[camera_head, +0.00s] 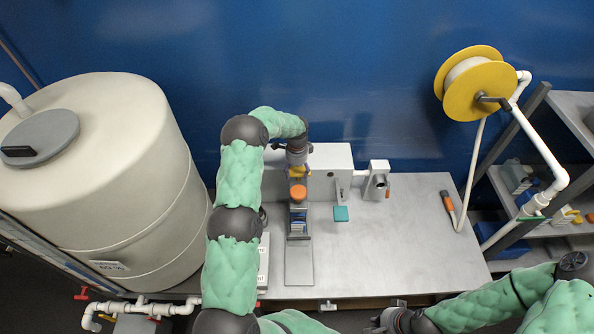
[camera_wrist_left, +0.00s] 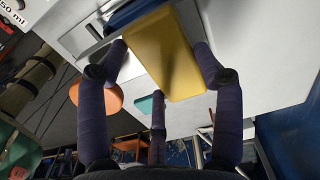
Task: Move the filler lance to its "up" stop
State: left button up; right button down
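In the head view a yellow block (camera_head: 299,171), perhaps the lance's handle, sits at the top of a narrow station on the bench. My left gripper (camera_head: 298,163) is directly over it. In the left wrist view the yellow block (camera_wrist_left: 165,55) lies between the fingers of my left gripper (camera_wrist_left: 162,65), with a finger close along each side. I cannot tell whether they press on it. The lance itself is not clearly visible, partly hidden by gripper and block. My right gripper (camera_head: 385,320) is low at the bottom edge, away from the station; its fingers are unclear.
An orange round part (camera_head: 298,192) sits just below the yellow block. A teal pad (camera_head: 341,214) and a grey-white device (camera_head: 377,180) are to the right. A large white tank (camera_head: 110,190) stands left. A yellow reel (camera_head: 474,84) hangs right. The bench's right part (camera_head: 420,240) is mostly clear.

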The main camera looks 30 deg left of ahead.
pick_arm(q)
jog(key=c, duration=0.3)
jog(key=shift+w+r, duration=0.1)
jog(key=shift+r, duration=2.2)
jog(key=o, duration=1.4)
jog(key=shift+c, duration=0.2)
jog(key=o, duration=0.3)
jog(key=shift+o, duration=0.2)
notch_tip(320, 180, up, 12)
